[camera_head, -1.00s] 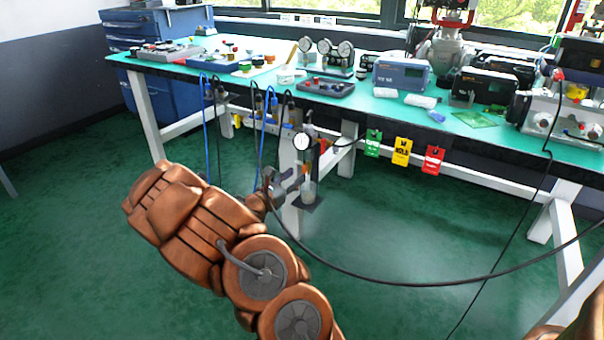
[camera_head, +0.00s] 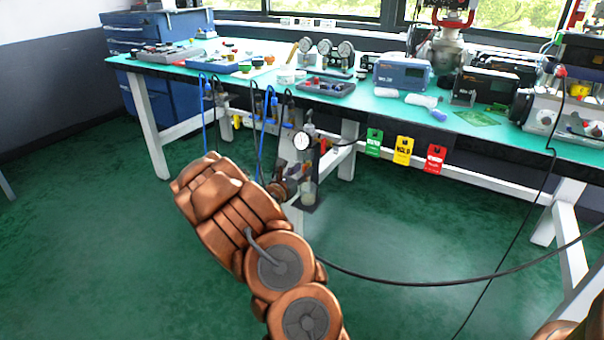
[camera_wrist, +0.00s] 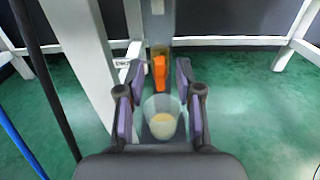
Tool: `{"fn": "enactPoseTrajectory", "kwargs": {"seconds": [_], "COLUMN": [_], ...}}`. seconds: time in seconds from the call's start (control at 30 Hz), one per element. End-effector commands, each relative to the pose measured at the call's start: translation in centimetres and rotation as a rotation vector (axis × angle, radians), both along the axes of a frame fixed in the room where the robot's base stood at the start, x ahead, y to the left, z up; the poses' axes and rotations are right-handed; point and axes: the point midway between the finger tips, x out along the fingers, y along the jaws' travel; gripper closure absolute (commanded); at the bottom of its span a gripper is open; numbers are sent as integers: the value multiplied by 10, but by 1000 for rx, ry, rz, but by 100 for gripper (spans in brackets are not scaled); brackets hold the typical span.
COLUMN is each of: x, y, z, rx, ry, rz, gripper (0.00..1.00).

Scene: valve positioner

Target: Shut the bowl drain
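In the wrist view my gripper (camera_wrist: 160,76) is open, with purple-padded fingers on both sides. An orange piece (camera_wrist: 159,70), perhaps the drain's handle, shows between the fingertips. A clear cup (camera_wrist: 161,115) with pale yellow liquid shows nearer, between the fingers. I cannot tell whether the fingers touch either. In the head view my gripper (camera_head: 288,187) is beside the front table leg, just left of the clear cup (camera_head: 309,191), which stands on a small dark shelf. A round white gauge (camera_head: 302,140) is above it. The drain itself is partly hidden by my gripper.
A white table leg (camera_wrist: 85,50) stands close left of my gripper. Black and blue hoses (camera_head: 205,125) hang at the left. Green, yellow and red tags (camera_head: 403,150) hang at the right. A long black cable (camera_head: 430,281) crosses the front. Instruments cover the green bench top (camera_head: 468,125).

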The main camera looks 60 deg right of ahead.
Motion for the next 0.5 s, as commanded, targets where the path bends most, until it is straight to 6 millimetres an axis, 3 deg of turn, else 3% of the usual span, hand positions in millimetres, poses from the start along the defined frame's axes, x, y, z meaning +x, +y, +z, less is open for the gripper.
{"fn": "enactPoseTrajectory", "kwargs": {"seconds": [0.3,0.5], "x": [0,0], "y": [-3,-3], "z": [0,0], "rx": [0,0], "ry": [0,0], "rz": [1,0], "gripper": [65,84]}}
